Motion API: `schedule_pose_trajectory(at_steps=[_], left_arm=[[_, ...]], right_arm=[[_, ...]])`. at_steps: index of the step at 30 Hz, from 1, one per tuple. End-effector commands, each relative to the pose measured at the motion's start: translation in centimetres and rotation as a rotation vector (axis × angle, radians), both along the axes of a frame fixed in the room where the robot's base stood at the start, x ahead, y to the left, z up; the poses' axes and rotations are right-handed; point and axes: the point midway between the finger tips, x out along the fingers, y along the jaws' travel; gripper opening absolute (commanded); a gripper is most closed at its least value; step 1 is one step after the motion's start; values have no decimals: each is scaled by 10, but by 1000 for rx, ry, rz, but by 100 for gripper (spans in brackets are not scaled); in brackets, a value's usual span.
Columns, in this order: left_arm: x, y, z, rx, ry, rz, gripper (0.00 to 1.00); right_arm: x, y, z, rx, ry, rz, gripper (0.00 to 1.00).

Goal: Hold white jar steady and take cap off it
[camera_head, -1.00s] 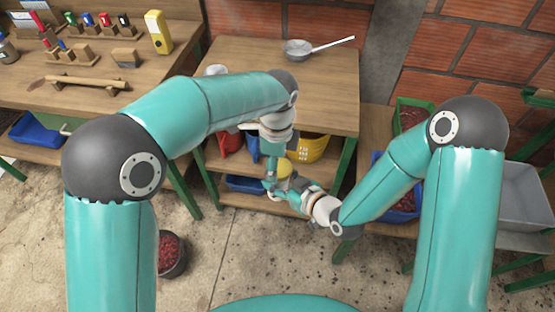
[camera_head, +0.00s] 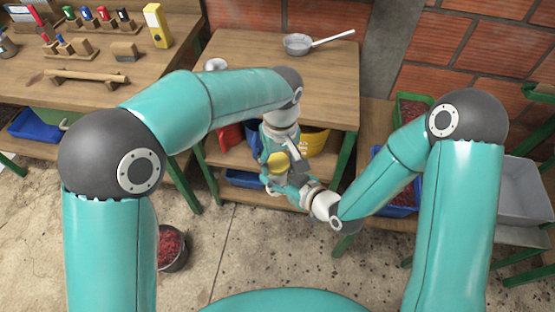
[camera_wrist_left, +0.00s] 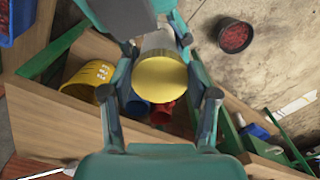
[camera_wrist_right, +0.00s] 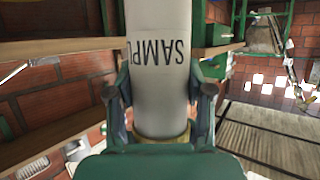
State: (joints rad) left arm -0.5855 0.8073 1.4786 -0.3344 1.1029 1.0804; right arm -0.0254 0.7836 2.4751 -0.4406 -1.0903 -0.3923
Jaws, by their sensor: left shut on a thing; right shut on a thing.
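The white jar (camera_wrist_right: 160,60) shows in the right wrist view with dark upside-down lettering on its side. My right gripper (camera_wrist_right: 160,92) is shut on the jar body, one finger on each side. The yellow cap (camera_wrist_left: 160,80) faces the left wrist camera, with the pale jar body (camera_wrist_left: 158,42) behind it. My left gripper (camera_wrist_left: 160,95) is shut with its fingers on both sides of the cap. The jar is mostly hidden there.
A wooden shelf table (camera_head: 230,75) with a metal pan (camera_head: 298,45) on top stands behind the grippers. A bucket of red berries (camera_head: 172,247) stands on the floor. Open floor lies in front.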

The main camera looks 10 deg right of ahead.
Motion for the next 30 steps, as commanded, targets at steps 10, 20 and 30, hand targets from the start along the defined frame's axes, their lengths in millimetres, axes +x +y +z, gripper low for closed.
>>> schedule_pose_trajectory(at_steps=[10, 20, 30], left_arm=[[4, -4, 1, 9, -13, 763, 18], [3, -7, 2, 12, -12, 1035, 18], [2, -8, 2, 12, -9, 1030, 83]], right_arm=[[-1, -2, -2, -3, 5, -4, 0], [0, -2, -2, -4, 6, -7, 0], [1, -3, -2, -3, 5, -9, 0]])
